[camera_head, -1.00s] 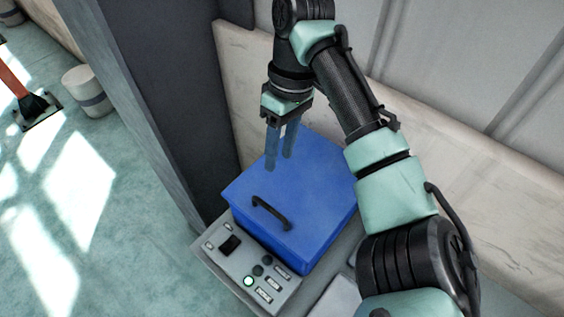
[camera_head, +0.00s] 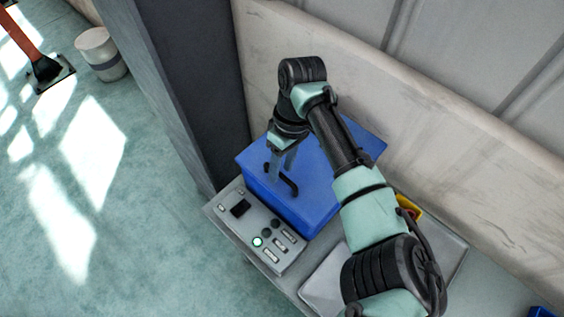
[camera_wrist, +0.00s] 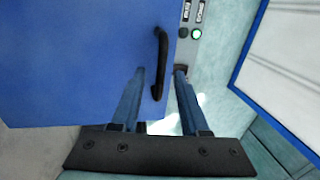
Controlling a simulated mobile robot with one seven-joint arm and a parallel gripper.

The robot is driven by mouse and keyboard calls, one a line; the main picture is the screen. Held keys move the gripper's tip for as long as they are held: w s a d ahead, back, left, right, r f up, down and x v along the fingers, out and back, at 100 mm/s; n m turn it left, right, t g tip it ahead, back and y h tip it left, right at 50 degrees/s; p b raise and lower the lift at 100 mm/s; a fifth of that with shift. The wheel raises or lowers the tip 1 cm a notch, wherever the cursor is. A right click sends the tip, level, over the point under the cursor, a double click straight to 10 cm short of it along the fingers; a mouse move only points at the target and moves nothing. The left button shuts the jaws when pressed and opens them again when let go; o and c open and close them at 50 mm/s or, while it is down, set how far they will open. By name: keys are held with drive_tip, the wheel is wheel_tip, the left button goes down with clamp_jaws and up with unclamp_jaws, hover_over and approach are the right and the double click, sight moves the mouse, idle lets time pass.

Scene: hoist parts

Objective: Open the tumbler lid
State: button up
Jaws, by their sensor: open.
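The tumbler is a blue box with a flat blue lid (camera_head: 318,178), which looks shut. A black bar handle (camera_head: 290,184) sits near the lid's front edge. My gripper (camera_head: 281,168) is over the lid at the handle, fingers pointing down, open. In the wrist view the handle (camera_wrist: 161,62) shows in the gap between the two fingertips of my gripper (camera_wrist: 160,70), with one finger on each side. The fingers are not shut on it. Whether the tips touch the lid (camera_wrist: 70,60) I cannot tell.
A grey control panel (camera_head: 262,232) with a lit green button (camera_head: 257,242) lies in front of the box. A dark pillar (camera_head: 190,90) stands at its left and a pale wall (camera_head: 430,110) behind. A yellow and red item (camera_head: 409,208) sits right of the box.

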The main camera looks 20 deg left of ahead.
clamp_jaws()
idle(1.4)
